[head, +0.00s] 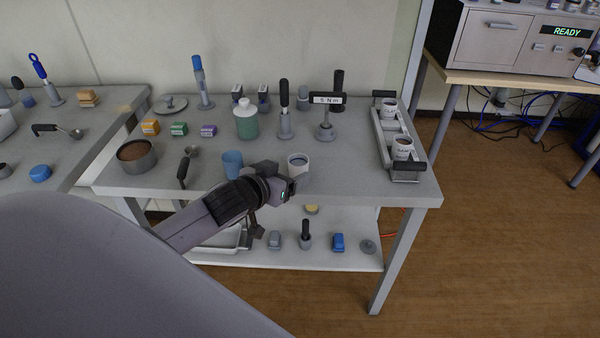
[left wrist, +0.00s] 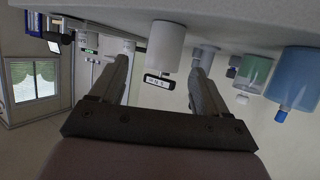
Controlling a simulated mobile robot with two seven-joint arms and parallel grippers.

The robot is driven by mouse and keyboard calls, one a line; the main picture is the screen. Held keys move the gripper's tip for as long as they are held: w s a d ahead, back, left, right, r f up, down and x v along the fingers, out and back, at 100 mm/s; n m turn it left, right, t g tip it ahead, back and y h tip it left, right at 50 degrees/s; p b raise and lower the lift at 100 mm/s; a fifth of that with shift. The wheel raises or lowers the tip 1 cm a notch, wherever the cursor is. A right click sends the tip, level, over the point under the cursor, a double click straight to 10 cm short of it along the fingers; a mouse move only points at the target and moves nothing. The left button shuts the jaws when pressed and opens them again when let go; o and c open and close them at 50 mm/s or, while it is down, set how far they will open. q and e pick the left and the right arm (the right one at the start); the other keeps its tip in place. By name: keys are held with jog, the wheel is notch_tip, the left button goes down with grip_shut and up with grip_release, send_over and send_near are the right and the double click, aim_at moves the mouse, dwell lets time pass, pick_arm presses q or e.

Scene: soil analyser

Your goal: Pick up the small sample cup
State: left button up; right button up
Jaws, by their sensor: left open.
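A small white cup (head: 298,162) with a dark rim or contents stands upright near the front edge of the middle bench (head: 340,183). My left gripper (head: 288,186) is at that front edge, just in front of the cup and slightly below its rim. In the left wrist view a white cup (left wrist: 165,45) appears between and beyond the two open fingers of my left gripper (left wrist: 161,70). The gripper is empty; I cannot tell whether a finger touches the cup. Two other white labelled cups (head: 402,149) sit in a carrier at the right. My right gripper is not in view.
A blue cup (head: 233,163) stands just left of the white cup, with a green bottle (head: 246,119) behind it. A torque tool (head: 325,118) stands behind the white cup. The metal carrier (head: 404,175) is at the bench's right end. Bench space right of the cup is clear.

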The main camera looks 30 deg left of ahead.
aim_at(293, 167)
pick_arm(q)
jog(key=x, duration=0.5)
jog(key=shift+w+a+r, duration=0.15)
jog(key=shift+w+a, duration=0.1)
jog(key=shift+w+f, duration=0.25)
jog(key=shift+w, duration=0.3)
jog(key=c, duration=1.1)
